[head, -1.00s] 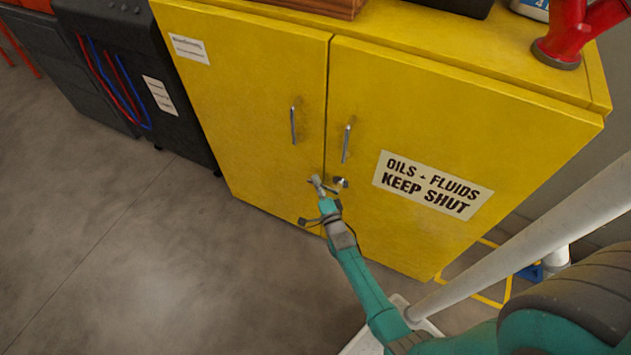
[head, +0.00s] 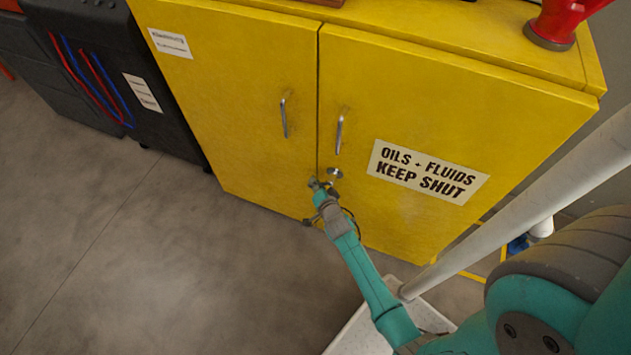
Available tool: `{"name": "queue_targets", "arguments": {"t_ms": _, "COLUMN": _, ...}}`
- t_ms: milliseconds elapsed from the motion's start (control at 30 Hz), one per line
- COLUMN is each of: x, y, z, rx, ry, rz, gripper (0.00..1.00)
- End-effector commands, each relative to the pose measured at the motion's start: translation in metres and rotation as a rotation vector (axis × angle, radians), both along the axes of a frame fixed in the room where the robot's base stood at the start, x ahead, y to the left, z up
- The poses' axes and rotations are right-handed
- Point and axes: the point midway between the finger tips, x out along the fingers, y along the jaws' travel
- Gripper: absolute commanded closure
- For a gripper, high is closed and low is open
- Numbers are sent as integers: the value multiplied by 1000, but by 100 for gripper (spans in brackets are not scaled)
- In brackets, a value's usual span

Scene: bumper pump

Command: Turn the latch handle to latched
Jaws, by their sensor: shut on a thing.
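The latch handle (head: 334,173) is a small metal fitting low on the right door of the yellow cabinet (head: 250,120), close to the seam between the doors. My gripper (head: 319,184) is at the latch, just left of and below its round metal part. It is shut on the latch handle, and the jaws hide most of the gripped part. The handle's exact angle is too small to read. Both cabinet doors look shut.
Two upright door pulls (head: 284,118) (head: 339,132) stand out above the latch. A sign (head: 427,171) is on the right door. A dark unit with red and blue cables (head: 90,75) stands at left. A pale pole (head: 520,205) crosses at right. Floor at left is clear.

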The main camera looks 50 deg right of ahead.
Motion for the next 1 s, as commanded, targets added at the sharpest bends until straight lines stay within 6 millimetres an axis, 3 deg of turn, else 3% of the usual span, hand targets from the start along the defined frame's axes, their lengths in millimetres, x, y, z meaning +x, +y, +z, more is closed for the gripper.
{"name": "queue_targets", "arguments": {"t_ms": 600, "x": -30, "y": -11, "z": -20, "rx": -193, "ry": 532, "rz": 2, "gripper": 100}}
{"name": "queue_targets", "arguments": {"t_ms": 1000, "x": -46, "y": -16, "z": -24, "rx": -271, "ry": 753, "rz": 1, "gripper": 100}}
